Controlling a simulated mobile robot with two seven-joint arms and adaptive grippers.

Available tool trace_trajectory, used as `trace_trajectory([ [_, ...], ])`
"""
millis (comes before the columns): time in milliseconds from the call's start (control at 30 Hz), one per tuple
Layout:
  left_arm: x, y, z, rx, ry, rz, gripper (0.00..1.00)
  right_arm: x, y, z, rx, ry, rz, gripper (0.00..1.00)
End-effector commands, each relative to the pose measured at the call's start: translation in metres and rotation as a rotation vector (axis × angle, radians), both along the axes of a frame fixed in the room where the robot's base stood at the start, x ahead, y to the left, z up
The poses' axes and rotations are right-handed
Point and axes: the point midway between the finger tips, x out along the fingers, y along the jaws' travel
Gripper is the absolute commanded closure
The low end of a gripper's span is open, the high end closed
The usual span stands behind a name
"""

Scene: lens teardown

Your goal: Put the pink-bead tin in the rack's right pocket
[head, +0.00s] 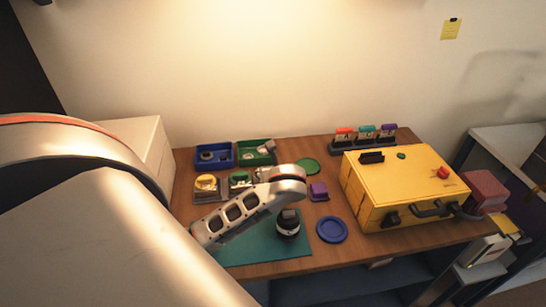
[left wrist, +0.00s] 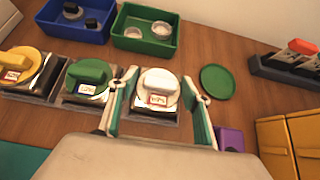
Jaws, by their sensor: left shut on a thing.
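Three lidded tins stand in a row of dark holders, the rack (left wrist: 35,97), in the left wrist view. They have a yellow lid (left wrist: 15,62), a green lid (left wrist: 88,75) and a white lid (left wrist: 158,82). The white-lidded tin is in the right pocket and has a label with reddish print (left wrist: 158,99). I see no beads, so the contents are hidden. My left gripper (left wrist: 160,98) has a finger on either side of the white-lidded tin and is shut on it. In the head view my arm largely hides this spot. My right gripper is not in view.
Blue (head: 214,154) and green (head: 256,152) bins stand behind the rack. A green disc (head: 308,166), a purple block (head: 318,191) and a blue dish (head: 332,229) lie to the right. A black-and-white part (head: 288,223) stands on the teal mat (head: 265,249). A yellow case (head: 405,185) fills the right.

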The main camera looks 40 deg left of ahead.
Motion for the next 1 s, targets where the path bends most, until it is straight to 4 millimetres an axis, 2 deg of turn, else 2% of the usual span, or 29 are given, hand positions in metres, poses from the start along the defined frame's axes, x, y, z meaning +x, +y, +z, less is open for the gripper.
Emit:
trace_trajectory([
  [133,0.000,0.001,0.000,0.002,-0.001,0.001,0.80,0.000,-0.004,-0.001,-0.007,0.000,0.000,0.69],
  [167,0.000,0.001,0.000,0.001,0.000,0.001,0.49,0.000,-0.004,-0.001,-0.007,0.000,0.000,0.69],
  [200,0.000,0.001,0.000,0.002,-0.001,0.001,0.39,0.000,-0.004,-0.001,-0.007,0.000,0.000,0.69],
  [233,0.000,0.001,0.000,0.002,-0.001,0.001,0.35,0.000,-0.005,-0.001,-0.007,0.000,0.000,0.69],
  [667,-0.003,-0.004,0.004,0.001,-0.001,0.000,0.35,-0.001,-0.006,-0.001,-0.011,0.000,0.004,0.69],
  [1000,-0.033,-0.043,0.041,-0.004,-0.004,-0.002,0.35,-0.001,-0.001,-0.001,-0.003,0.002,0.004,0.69],
])
